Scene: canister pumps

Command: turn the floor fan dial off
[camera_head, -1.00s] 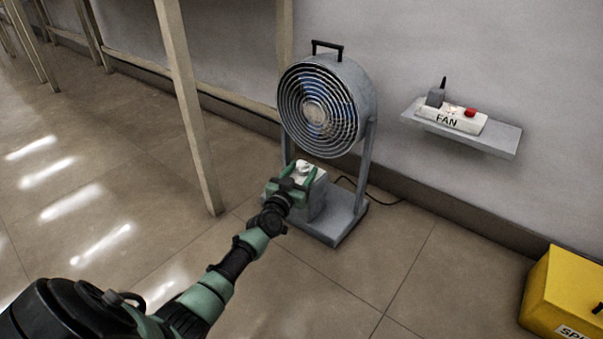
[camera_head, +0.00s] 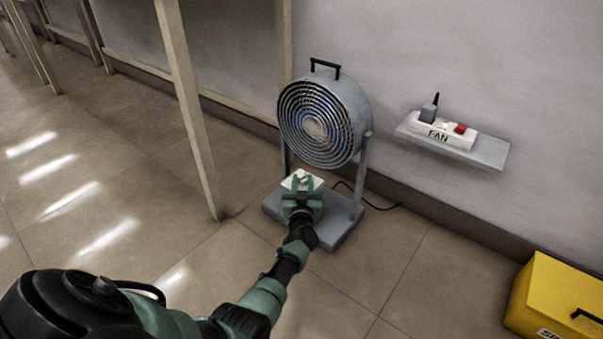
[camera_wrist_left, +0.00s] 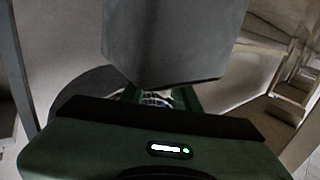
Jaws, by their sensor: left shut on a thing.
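The grey floor fan (camera_head: 318,122) stands on its flat base (camera_head: 345,222) against the wall, with a round grille and a top handle. A small control box with a pale sloped top (camera_head: 300,178) sits low in front of the grille. My left gripper (camera_head: 302,188) is at that top, shut on the dial, which its green fingers hide. In the left wrist view the gripper (camera_wrist_left: 157,96) shows only partly, with a large grey block (camera_wrist_left: 170,40) above it. I cannot tell the dial's setting. My right gripper is not in view.
A wall shelf (camera_head: 488,153) to the right holds a power strip labelled FAN (camera_head: 438,133) with a red switch (camera_head: 460,128) and a grey plug. A yellow box (camera_head: 560,290) stands at lower right. Table legs (camera_head: 190,110) rise on the left. The floor between is clear.

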